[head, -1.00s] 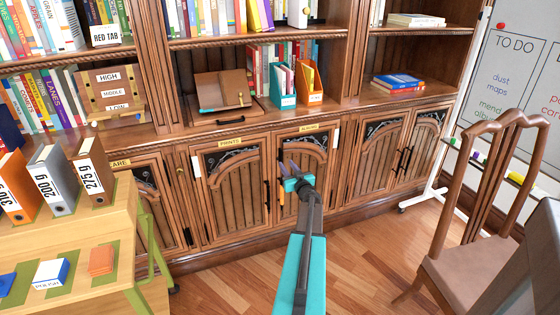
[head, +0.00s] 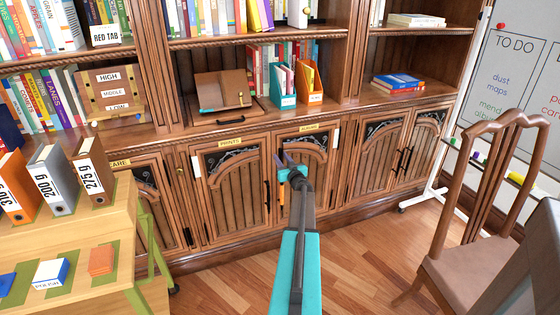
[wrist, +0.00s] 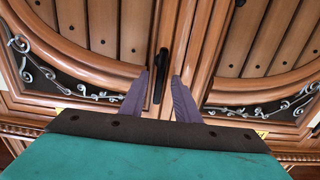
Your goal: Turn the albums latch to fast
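The albums door (head: 305,183) is a closed wooden cupboard door under a yellow ALBUMS label (head: 308,127). My gripper (head: 284,158) is in front of its upper left part, next to the prints door (head: 238,193). In the wrist view, my gripper's two purple fingers (wrist: 160,82) are apart, with nothing held. A black upright bar (wrist: 161,72) shows between them, close to the seam between two doors. Whether it is touched, or is the latch, I cannot tell. The latch's setting cannot be read. My arm hides part of the albums door in the head view.
A PRINTS label (head: 231,143) sits above the prints door. A wooden desk (head: 105,230) with binders stands at the left, and a chair (head: 480,220) at the right. The floor (head: 235,285) between them looks clear.

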